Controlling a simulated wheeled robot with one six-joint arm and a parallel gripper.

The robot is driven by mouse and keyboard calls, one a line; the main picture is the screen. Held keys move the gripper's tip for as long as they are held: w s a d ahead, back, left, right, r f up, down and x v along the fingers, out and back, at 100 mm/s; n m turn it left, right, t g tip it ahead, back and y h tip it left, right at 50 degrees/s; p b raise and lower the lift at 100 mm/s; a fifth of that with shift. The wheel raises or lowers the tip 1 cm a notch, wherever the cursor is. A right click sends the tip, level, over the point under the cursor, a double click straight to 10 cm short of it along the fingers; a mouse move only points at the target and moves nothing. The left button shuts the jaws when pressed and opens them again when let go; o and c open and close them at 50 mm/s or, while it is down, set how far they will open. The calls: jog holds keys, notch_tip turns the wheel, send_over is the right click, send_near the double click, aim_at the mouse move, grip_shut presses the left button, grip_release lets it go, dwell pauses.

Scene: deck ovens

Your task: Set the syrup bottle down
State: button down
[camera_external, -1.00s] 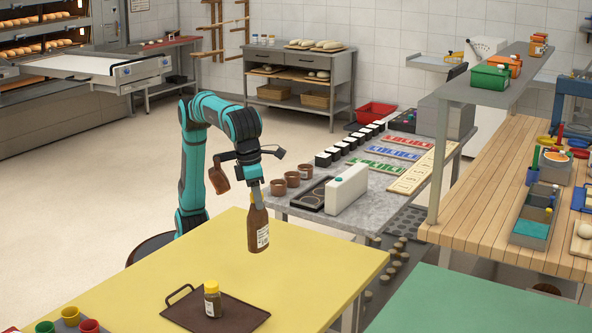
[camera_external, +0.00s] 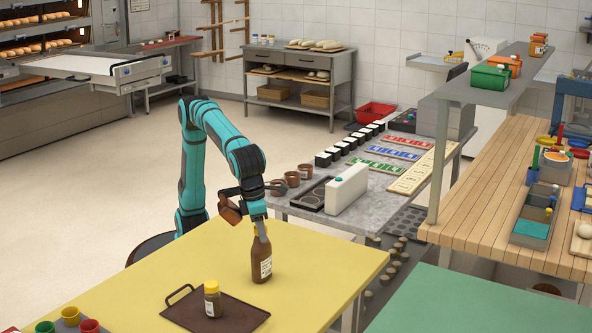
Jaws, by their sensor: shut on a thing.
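The syrup bottle (camera_external: 261,262) is brown with a white label. It stands upright on or just above the yellow table (camera_external: 200,260), behind the dark tray; whether its base touches the table is hard to tell. My gripper (camera_external: 261,233) points down and is shut on the bottle's neck from above. The gripper hides the top of the bottle.
A dark brown tray (camera_external: 243,314) with a handle lies in front of the bottle and bears a yellow-capped jar (camera_external: 212,299). Coloured cups (camera_external: 71,315) stand at the front left. The yellow table is clear left and right of the bottle.

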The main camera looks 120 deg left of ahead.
jog(key=shift+f, duration=0.1)
jog(key=c, duration=0.9)
grip_release()
jog(key=shift+c, duration=0.2)
notch_tip(320, 180, up, 12)
jog(key=s+d, duration=0.1)
jog(key=shift+s, duration=0.15)
jog(key=shift+d, duration=0.1)
